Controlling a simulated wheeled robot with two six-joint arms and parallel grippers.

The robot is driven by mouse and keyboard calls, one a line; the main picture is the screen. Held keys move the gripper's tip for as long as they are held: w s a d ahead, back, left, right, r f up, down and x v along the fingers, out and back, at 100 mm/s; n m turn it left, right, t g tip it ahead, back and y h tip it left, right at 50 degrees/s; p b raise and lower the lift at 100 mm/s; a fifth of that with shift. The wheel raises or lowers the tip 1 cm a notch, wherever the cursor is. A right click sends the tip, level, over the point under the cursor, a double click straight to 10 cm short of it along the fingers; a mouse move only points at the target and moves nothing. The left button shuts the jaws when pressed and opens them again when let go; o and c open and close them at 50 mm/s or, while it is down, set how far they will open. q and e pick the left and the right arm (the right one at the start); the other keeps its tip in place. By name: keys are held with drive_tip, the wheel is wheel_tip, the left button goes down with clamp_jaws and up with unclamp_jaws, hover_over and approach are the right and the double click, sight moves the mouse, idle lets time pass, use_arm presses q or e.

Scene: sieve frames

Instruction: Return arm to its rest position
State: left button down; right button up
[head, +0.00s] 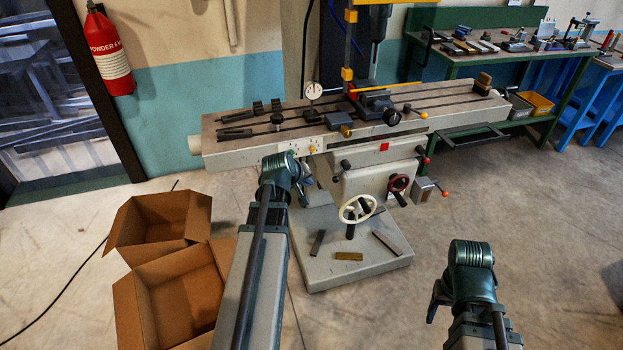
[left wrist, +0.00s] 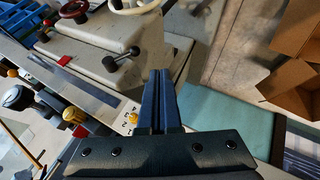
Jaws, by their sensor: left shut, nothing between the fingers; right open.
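My left arm reaches forward from the bottom of the head view. Its gripper (head: 303,195) is small there, just in front of the near edge of the milling machine's table (head: 235,150). In the left wrist view its two dark blue fingers (left wrist: 161,73) are shut together with nothing between them. They are in front of the machine body (left wrist: 150,62). My right arm is at the lower right of the head view. Its gripper (head: 434,308) hangs down to the left of the wrist, over open floor. It is open; the gap between its fingers is hard to see.
The machine carries a vise (head: 374,103), a dial gauge (head: 313,91) and a white handwheel (head: 357,209). A brass block (head: 349,257) lies on its base. Open cardboard boxes (head: 158,222) (head: 178,300) stand left of my left arm. The floor at right is clear.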

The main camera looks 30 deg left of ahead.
use_arm(q)
drive_tip(key=s+d+m+g+h+p, duration=0.1)
drive_tip(key=s+d+m+g+p, duration=0.3)
drive_tip(key=d, duration=1)
drive_tip(key=s+d+m+g+p, duration=0.15)
drive_tip(key=s+d+m, duration=0.35)
drive_tip(key=d, duration=0.9)
drive_tip(key=s+d+r+m+g+y+p, duration=0.1)
drive_tip(key=s+d+r+m+g, duration=0.1)
drive_tip(key=s+d+m, duration=0.4)
drive_tip(key=shift+s+d+g+y, duration=0.4)
drive_tip(key=shift+s+d+g, duration=0.05)
drive_tip(key=shift+s+d, duration=0.55)
drive_tip(key=shift+w, duration=0.1)
